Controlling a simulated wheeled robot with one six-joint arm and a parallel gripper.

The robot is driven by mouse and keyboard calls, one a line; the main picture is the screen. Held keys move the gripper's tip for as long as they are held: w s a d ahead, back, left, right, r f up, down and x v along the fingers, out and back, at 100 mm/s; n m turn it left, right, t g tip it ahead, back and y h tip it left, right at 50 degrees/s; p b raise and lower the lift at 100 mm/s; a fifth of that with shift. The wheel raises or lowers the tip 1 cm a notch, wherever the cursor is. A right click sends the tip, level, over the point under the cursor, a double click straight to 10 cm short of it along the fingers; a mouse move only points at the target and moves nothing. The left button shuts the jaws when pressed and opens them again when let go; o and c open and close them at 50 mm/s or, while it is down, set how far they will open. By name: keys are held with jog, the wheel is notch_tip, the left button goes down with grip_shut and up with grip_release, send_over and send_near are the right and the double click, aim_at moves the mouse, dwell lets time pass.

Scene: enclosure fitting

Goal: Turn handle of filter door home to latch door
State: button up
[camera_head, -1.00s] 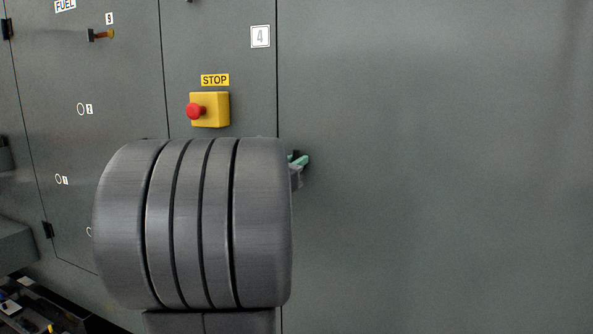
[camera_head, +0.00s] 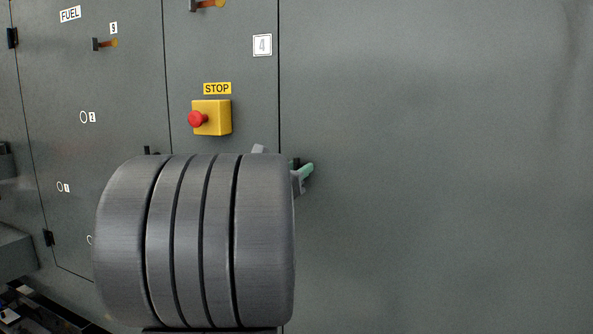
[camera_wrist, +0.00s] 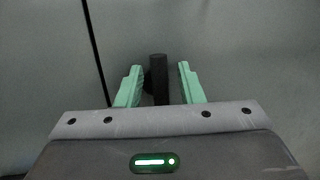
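A black upright handle (camera_wrist: 158,75) stands out from a grey panel in the wrist view. My gripper (camera_wrist: 160,84) is open, with one green finger on each side of the handle and a gap showing on both sides. In the head view my grey arm hides the handle and most of my gripper; only a green finger (camera_head: 305,171) shows at the arm's right edge. No label in view reads filter, so I cannot tell which door is the filter door. A dark door seam (camera_wrist: 96,50) runs left of the handle.
A red stop button (camera_head: 198,119) on a yellow box (camera_head: 218,117) sits just above my arm. Handles with orange parts stand out at the upper left (camera_head: 105,43) and top (camera_head: 207,4). A sign reads FUEL (camera_head: 70,14). The wide panel (camera_head: 430,160) at right is bare.

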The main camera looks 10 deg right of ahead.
jog(key=b+v, duration=0.1)
jog(key=v, duration=1.3)
jog(key=shift+b, duration=0.35)
jog(key=shift+w+d, duration=0.15)
jog(key=p+x, duration=0.1)
jog(key=x, duration=1.2)
jog(key=shift+w+d+r+p, duration=0.1)
jog(key=shift+w+d+p, duration=0.1)
jog(key=shift+p, duration=0.15)
jog(key=shift+s+a, duration=0.1)
